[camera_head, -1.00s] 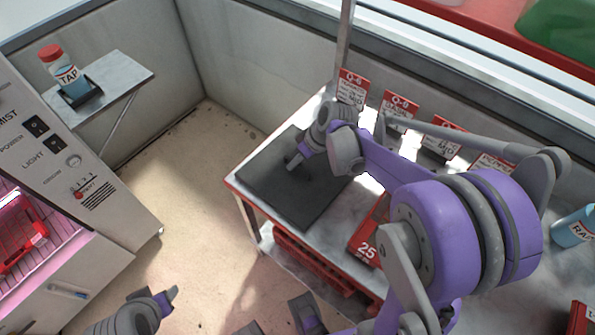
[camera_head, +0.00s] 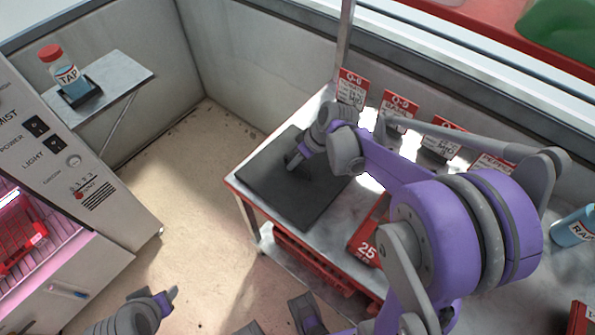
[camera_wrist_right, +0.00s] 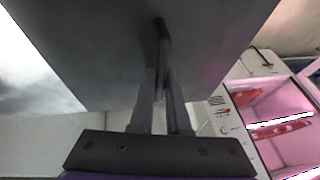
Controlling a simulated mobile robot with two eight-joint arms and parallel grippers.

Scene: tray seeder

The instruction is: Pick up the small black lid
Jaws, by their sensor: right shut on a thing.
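My right gripper (camera_head: 292,164) is over the dark square mat (camera_head: 310,205) on the metal table, with its fingers pointing down and left. In the right wrist view its fingers (camera_wrist_right: 161,40) come together at the tips against the dark mat surface. The gripper is shut on a small dark piece, the small black lid (camera_wrist_right: 160,24), which is hard to tell from the mat and the fingertips. The lid cannot be made out in the head view. My left gripper (camera_head: 168,297) is low at the left, away from the table, and its jaw opening is unclear.
Several red and white label cards (camera_head: 352,88) stand along the back of the table. A red box marked 25 (camera_head: 366,243) lies right of the mat. A TAP bottle (camera_head: 66,78) stands on a wall shelf. A blue bottle (camera_head: 574,228) is at the far right.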

